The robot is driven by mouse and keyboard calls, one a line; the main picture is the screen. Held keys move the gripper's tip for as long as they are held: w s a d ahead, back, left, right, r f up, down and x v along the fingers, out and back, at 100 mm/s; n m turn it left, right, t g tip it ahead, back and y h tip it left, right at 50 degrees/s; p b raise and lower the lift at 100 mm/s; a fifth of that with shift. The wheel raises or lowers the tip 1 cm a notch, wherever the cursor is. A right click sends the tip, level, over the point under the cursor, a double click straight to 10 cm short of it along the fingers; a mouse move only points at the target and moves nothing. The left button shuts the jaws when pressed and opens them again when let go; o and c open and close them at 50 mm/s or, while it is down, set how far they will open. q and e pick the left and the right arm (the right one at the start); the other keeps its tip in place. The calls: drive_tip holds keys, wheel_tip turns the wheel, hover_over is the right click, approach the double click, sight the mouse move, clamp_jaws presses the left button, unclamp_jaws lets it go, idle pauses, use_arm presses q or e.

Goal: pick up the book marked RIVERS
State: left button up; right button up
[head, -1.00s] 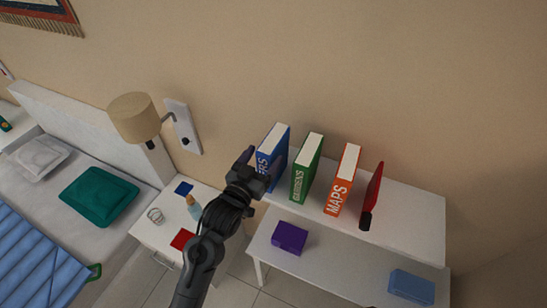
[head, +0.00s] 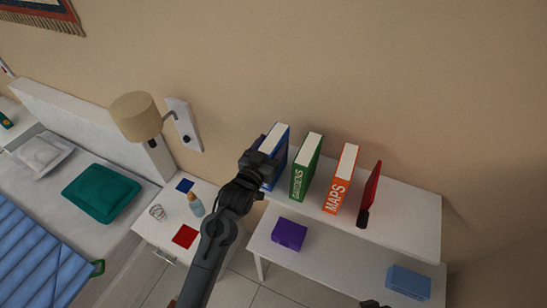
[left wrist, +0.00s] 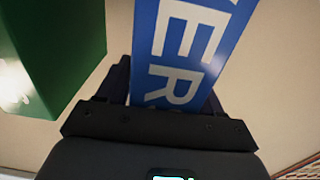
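The blue book marked RIVERS (head: 278,143) stands upright on the shelf top, at the left end of a row of books. Its lower spine lettering is covered by my left gripper (head: 262,158) in the head view. In the left wrist view the blue spine (left wrist: 185,50) with white letters lies between the two dark fingers of my left gripper (left wrist: 168,95). The fingers sit close along both sides, and I cannot tell whether they press on it. A dark part at the bottom edge of the head view seems to be my right gripper (head: 372,303), mostly cut off.
Just right of it stands the green GARDENS book (head: 306,167), also close by in the left wrist view (left wrist: 55,50). The orange MAPS book (head: 341,180) and a red object (head: 371,190) follow. A purple box (head: 289,234) and a blue box (head: 409,281) lie lower. A lamp (head: 136,118) is left.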

use_arm(q)
clamp_jaws()
drive_tip(key=shift+r, duration=0.1)
drive_tip(key=shift+r, duration=0.1)
